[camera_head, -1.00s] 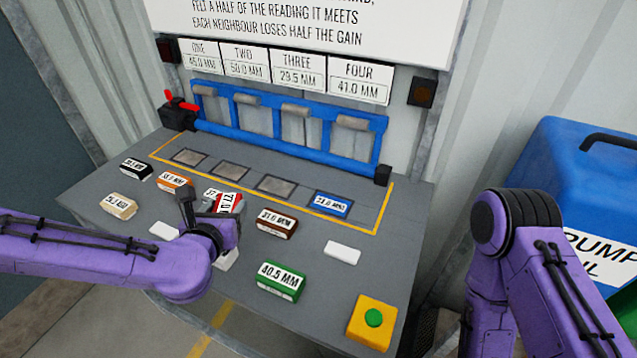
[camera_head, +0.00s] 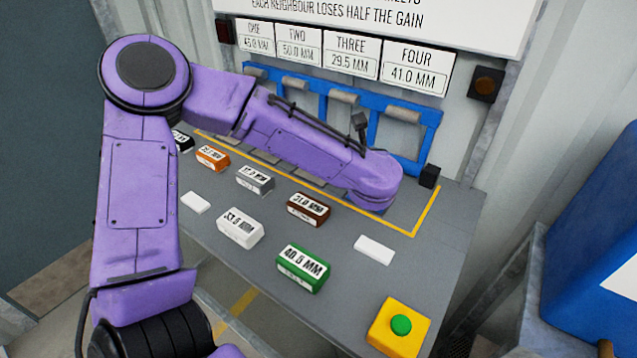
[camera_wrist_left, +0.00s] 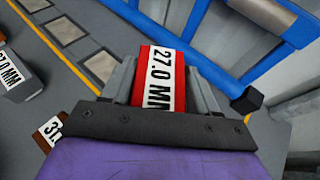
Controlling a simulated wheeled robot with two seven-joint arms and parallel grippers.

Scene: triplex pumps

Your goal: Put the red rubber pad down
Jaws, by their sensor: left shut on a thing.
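The red rubber pad (camera_wrist_left: 163,65) bears a white 27.0 MM label. My left gripper (camera_wrist_left: 160,85) is shut on it, with one grey finger on each side in the left wrist view. In the head view my left arm reaches across the bench to the right end of the yellow-outlined area. There my forearm and hand hide the pad and fingers. Square plates (camera_wrist_left: 100,66) lie in a row left of the held pad in the wrist view. The spot under the pad is hidden, and the gap beneath it cannot be told. My right gripper is out of view.
Loose pads lie on the bench front: orange (camera_head: 212,157), grey (camera_head: 255,180), brown (camera_head: 308,208), white (camera_head: 240,228) and green (camera_head: 303,268). A blue frame with rollers (camera_head: 404,113) stands behind the area. A yellow box with a green button (camera_head: 400,324) is at the front right.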

